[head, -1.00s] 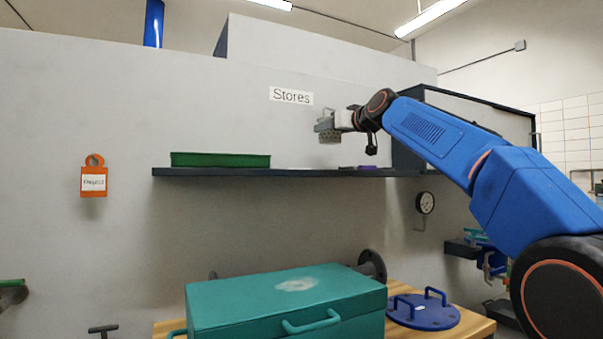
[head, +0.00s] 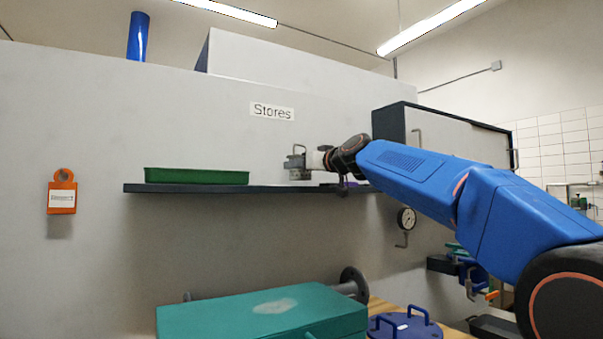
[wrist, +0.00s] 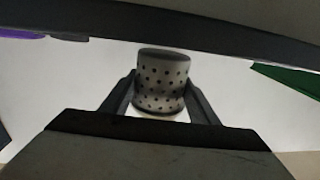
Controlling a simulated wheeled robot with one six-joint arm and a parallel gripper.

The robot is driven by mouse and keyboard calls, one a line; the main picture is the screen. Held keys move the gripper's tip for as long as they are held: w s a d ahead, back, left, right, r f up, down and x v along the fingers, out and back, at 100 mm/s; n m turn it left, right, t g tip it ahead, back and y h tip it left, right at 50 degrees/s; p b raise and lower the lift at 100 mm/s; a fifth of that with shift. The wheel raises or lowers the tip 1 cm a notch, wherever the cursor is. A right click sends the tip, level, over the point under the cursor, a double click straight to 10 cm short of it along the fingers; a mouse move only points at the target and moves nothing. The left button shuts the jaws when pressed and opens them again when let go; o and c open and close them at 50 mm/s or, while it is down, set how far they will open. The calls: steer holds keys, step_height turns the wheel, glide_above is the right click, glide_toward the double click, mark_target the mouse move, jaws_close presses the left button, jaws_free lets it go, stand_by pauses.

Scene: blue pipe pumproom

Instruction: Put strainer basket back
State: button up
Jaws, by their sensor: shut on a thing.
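The strainer basket (wrist: 162,82) is a grey, perforated, round metal cup. In the wrist view it sits between the two fingers of my gripper (wrist: 160,98), which is shut on it. In the head view my gripper (head: 300,162) points left and holds the basket (head: 297,174) at about the level of the wall shelf (head: 230,190), right of the green tray. I cannot tell whether the basket touches the shelf. A blue round lid (head: 405,327) with handles lies on the wooden bench at the bottom.
A green tray (head: 196,176) stands on the shelf's left part, and a purple item (wrist: 20,34) is at the other side. A teal box (head: 260,315) fills the bench's front.

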steer(key=shift+f, duration=0.85)
steer(key=shift+f, duration=0.1)
steer(key=o, duration=1.2)
steer(key=shift+s+d, duration=0.15)
steer(key=shift+s, duration=0.05)
steer(key=v, duration=1.1)
steer(key=shift+s+d, duration=0.15)
steer(key=shift+s, duration=0.15)
